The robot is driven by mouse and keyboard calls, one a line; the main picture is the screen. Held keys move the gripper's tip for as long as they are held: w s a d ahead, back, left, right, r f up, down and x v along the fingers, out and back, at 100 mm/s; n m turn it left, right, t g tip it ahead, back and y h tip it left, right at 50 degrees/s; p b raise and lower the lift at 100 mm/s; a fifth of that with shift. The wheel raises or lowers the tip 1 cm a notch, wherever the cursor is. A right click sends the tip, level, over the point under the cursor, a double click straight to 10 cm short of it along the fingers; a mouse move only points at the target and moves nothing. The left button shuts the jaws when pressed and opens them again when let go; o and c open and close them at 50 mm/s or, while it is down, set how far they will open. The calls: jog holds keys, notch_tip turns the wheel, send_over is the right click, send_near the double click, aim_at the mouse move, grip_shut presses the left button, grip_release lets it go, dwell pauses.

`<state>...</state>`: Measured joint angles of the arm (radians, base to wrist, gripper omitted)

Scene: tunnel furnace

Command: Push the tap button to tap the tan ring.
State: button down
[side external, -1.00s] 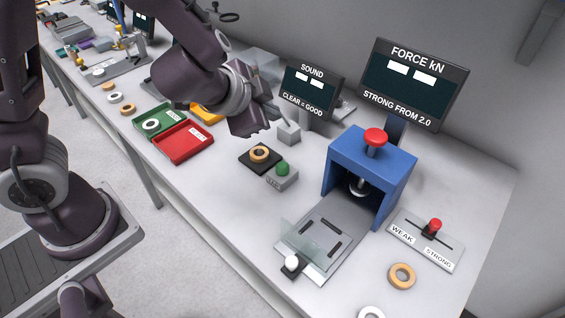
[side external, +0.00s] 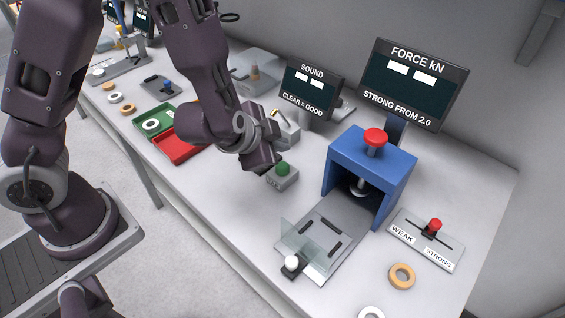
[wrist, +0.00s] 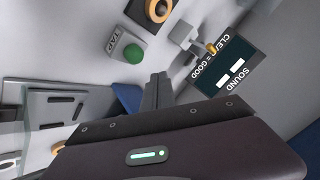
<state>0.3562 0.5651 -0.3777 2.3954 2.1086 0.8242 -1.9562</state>
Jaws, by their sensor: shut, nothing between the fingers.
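The tap button is a green dome (side external: 282,169) on a small grey box, also in the wrist view (wrist: 133,54). My gripper (side external: 273,164) is shut and empty, just behind and left of the button in the side view. In the wrist view its closed fingers (wrist: 158,88) appear below and right of the green dome, apart from it in the picture. The tan ring (wrist: 158,9) lies on a black pad beside the button box, cut by the top edge of the wrist view. My gripper hides this ring in the side view.
A grey tapper block (side external: 287,128) stands behind my gripper. The SOUND display (side external: 312,88) shows blank white boxes. A blue press (side external: 372,160) stands right, with a sliding tray before it. Another tan ring (side external: 402,276) lies at front right. Red (side external: 176,145) and green trays lie left.

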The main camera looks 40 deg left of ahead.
aim_at(279, 167)
jog(key=shift+f, duration=1.25)
jog(key=shift+f, duration=0.1)
dwell(1.0)
jog(key=shift+f, duration=0.3)
jog(key=shift+f, duration=0.8)
dwell(0.7)
jog(key=shift+r, duration=1.2)
jog(key=shift+r, duration=2.55)
